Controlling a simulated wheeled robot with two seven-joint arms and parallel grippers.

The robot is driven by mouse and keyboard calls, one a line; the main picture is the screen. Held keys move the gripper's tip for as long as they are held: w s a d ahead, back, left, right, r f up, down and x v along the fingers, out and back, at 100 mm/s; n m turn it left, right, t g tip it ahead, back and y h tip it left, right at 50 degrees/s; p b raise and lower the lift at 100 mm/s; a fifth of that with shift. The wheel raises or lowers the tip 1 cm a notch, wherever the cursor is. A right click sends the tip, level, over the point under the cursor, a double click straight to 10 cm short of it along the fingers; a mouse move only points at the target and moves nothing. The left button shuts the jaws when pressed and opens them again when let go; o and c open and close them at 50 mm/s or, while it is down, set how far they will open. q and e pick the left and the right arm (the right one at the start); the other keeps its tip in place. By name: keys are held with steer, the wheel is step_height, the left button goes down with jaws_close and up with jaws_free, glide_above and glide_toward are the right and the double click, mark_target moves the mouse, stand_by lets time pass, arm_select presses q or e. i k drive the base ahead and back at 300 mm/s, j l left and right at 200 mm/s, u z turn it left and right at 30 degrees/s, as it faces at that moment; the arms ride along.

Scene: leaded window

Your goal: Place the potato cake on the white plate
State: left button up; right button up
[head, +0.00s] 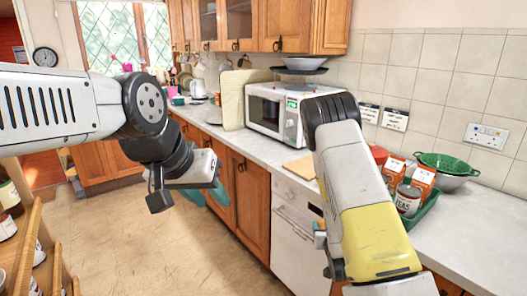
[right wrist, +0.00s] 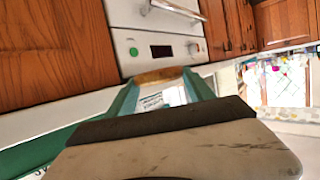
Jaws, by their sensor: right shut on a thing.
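In the right wrist view my right gripper (right wrist: 160,82) has its two teal fingers shut on a flat brown piece, which looks like the potato cake (right wrist: 157,76), seen edge-on between the fingertips. It is held in front of the white oven front. I cannot make out the white plate in either view.
A white microwave (head: 277,110) stands on the worktop, with a dark dish and bowl on top. A wooden board (head: 301,166) lies before it. At right are cartons (head: 421,180), a can (head: 407,199) and a green colander (head: 446,162). The right worktop (head: 475,230) is clear.

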mark_target(220, 121)
steer(key=i+j+u, duration=0.3)
steer(key=i+u, duration=0.15)
steer(key=i, duration=0.45)
steer(key=i+u, duration=0.5)
steer(key=i, duration=0.4)
